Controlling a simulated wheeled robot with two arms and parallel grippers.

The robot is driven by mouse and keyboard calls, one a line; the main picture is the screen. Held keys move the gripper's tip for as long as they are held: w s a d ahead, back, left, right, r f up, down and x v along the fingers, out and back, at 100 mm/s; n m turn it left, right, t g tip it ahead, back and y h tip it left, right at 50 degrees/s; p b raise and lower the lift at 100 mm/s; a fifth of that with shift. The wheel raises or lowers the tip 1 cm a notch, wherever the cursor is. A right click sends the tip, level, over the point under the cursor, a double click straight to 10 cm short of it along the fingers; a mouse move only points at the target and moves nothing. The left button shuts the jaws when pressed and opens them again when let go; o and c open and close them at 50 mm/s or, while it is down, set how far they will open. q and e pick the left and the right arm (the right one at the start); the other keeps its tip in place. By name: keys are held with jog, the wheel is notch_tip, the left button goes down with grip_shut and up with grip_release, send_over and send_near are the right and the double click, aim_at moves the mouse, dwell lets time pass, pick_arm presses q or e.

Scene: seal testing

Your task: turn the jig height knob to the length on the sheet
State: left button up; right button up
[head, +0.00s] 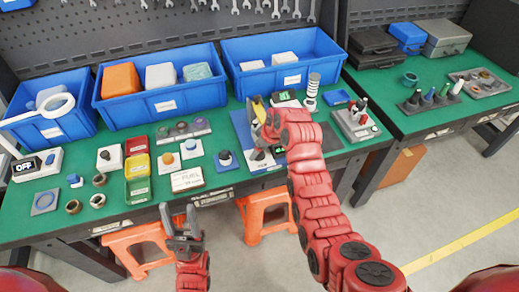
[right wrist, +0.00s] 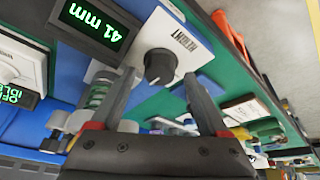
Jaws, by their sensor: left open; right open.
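The jig height knob (right wrist: 158,67) is dark and round with a pale mark, on a white panel lettered HEIGHT. The jig's display (right wrist: 95,25) reads 41 mm in green. My right gripper (right wrist: 163,88) is open, with its fingers on either side of the knob and the knob near the tips; I cannot tell whether they touch it. In the head view the knob (head: 259,154) sits below the red right wrist, which hides part of the jig. My left gripper (head: 180,217) is open and empty before the table's front edge.
Blue bins (head: 160,105) line the back of the green table. Other knobs and buttons (head: 191,148) stand left of the jig, with a yellow and green tray (head: 138,190). A red-buttoned box (head: 357,124) stands right. Orange stools (head: 262,215) are below.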

jog(key=shift+w+a+f, duration=0.1)
jog(key=shift+f, duration=0.2)
grip_shut()
dwell(0.5)
